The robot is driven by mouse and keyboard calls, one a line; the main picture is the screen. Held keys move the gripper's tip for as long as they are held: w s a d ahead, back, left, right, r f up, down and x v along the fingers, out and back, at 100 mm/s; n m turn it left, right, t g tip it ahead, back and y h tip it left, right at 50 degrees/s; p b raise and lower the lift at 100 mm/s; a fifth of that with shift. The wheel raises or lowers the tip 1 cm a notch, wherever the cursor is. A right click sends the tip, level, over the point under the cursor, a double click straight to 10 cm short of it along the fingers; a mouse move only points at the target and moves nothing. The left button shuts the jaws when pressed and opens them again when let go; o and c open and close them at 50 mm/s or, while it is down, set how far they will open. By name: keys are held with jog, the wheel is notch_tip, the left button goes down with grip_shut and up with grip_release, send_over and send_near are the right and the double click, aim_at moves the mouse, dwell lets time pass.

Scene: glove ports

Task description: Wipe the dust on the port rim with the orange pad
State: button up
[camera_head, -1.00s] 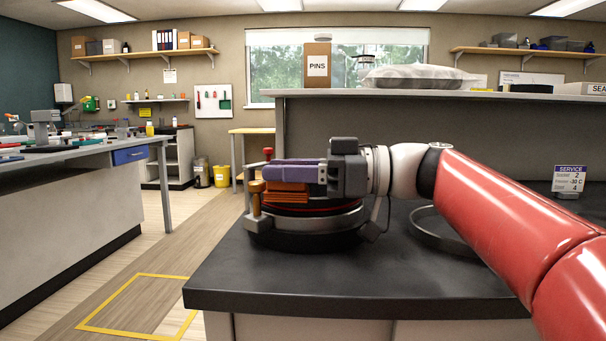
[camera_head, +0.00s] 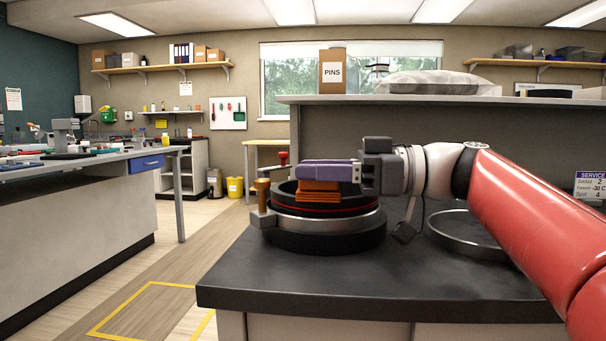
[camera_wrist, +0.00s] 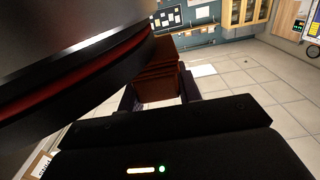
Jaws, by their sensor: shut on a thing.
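The orange pad (camera_head: 318,193) hangs below the purple fingers of my gripper (camera_head: 318,171), which is shut on it. In the wrist view the pad (camera_wrist: 160,80) sits between the fingers, looking dark orange-brown. The round port (camera_head: 325,238) stands on the dark bench, with a black upper rim, a red line and a metal band. The pad's lower edge is over the rim (camera_head: 350,208); I cannot tell whether it touches. In the wrist view the port's curved edge (camera_wrist: 75,85) fills the upper left, very close. I cannot make out any dust.
A brass-coloured knob (camera_head: 262,192) and a red-tipped lever (camera_head: 283,160) stand at the port's left side. A metal ring (camera_head: 470,233) lies on the bench to the right. A raised shelf (camera_head: 400,100) runs behind. The front of the bench top (camera_head: 300,280) is clear.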

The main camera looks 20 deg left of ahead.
jog(key=shift+b+v, duration=0.55)
jog(key=shift+v, duration=1.75)
jog(key=shift+f, duration=0.15)
notch_tip(320, 180, up, 6)
jog(key=p, duration=0.4)
notch_tip(320, 180, up, 3)
jog(key=shift+r+p, duration=0.1)
jog(key=shift+p, duration=1.1)
